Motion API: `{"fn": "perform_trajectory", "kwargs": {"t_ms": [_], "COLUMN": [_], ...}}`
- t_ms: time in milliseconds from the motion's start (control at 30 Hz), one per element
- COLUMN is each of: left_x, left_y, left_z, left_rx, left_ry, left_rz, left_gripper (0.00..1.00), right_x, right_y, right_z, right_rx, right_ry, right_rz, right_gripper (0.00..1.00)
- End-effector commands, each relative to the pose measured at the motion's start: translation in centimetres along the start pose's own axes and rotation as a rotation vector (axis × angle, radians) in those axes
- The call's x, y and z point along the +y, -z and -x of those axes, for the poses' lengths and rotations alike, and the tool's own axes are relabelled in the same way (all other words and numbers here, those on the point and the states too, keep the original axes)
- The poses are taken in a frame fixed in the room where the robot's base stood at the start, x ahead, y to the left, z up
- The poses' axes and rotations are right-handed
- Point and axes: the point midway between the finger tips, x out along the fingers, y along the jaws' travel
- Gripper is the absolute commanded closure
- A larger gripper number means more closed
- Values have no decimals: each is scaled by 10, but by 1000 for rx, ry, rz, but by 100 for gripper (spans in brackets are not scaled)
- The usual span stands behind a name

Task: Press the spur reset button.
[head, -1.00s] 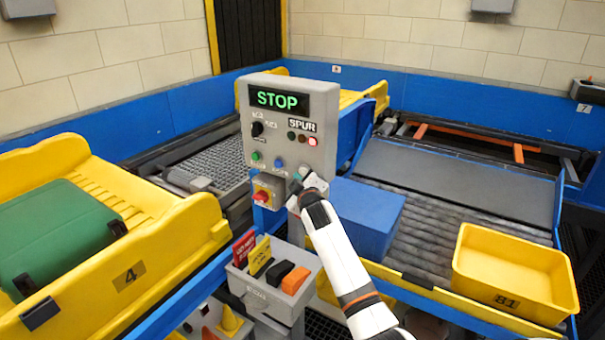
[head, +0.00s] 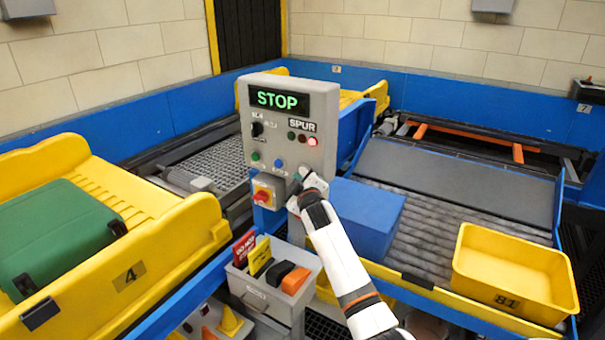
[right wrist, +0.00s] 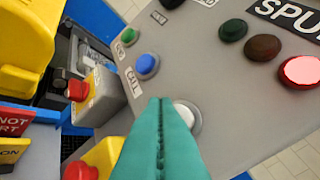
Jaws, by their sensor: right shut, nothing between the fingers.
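The grey control panel (head: 285,110) stands in the middle of the head view, with a green "STOP" display and a "SPUR" label. In the right wrist view a white button (right wrist: 188,114) sits on the panel below the lamps. Its label is hidden. A blue button (right wrist: 146,65) and a green button (right wrist: 128,37) sit to its left. My right gripper (head: 300,178) is at the panel's lower right. Its teal fingers (right wrist: 160,108) are shut and empty, and their tips overlap the white button's left side. I cannot tell whether they touch it. My left gripper is not in view.
A red stop button (head: 262,196) on a yellow box sits low on the panel. A grey holder (head: 265,295) with cards is below. A blue box (head: 365,215) and a yellow tray (head: 510,270) are to the right. A green case (head: 60,235) lies on the left.

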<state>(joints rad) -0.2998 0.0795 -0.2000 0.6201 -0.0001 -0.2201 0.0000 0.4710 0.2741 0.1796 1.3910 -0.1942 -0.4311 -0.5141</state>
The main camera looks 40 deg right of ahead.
Motion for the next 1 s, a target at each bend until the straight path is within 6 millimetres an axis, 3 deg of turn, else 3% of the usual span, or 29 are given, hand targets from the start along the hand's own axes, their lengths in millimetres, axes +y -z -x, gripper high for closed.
{"fn": "perform_trajectory", "kwargs": {"t_ms": [1000], "left_x": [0], "left_y": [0], "left_z": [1], "left_rx": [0], "left_ry": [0], "left_rz": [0], "left_gripper": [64], "right_x": [-4], "right_y": [4], "right_z": [-6], "right_rx": [0], "right_ry": [0], "right_rz": [0], "right_gripper": [100]}}
